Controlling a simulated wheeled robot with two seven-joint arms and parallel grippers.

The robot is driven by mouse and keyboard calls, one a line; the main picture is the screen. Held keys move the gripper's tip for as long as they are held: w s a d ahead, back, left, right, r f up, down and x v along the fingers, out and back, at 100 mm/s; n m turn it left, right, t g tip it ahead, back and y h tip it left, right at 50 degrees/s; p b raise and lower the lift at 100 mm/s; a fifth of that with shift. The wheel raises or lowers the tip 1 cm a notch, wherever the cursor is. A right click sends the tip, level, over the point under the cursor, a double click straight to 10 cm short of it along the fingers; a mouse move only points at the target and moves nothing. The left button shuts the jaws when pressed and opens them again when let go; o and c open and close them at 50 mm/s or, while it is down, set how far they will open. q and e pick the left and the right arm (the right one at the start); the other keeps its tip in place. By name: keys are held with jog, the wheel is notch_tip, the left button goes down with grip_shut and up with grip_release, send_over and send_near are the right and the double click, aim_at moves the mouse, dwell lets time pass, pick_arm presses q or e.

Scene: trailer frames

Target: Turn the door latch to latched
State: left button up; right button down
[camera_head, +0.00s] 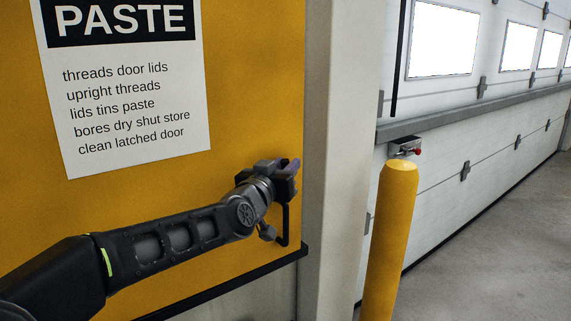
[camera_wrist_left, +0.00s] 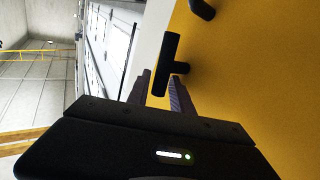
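The door latch is a dark T-shaped handle (camera_wrist_left: 166,64) on the yellow door (camera_head: 130,215). In the left wrist view its long bar stands nearly upright in the picture and its short stem points right. My left gripper (camera_head: 290,170) is at the door's right edge in the head view, where it hides the latch. In the left wrist view, my left gripper's two fingers (camera_wrist_left: 159,94) are apart, with the bar's lower end between them in the picture. I cannot tell whether they touch it. My right gripper is out of view.
A black pull handle (camera_head: 285,226) is below my left gripper, and one end also shows in the left wrist view (camera_wrist_left: 203,9). A paper sign (camera_head: 127,110) is on the door. A pale post (camera_head: 340,150), a yellow bollard (camera_head: 390,240) and a white sectional door (camera_head: 450,155) stand right.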

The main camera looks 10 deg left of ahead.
pick_arm(q)
jog(key=shift+w, duration=0.1)
jog(key=shift+c, duration=0.5)
grip_shut()
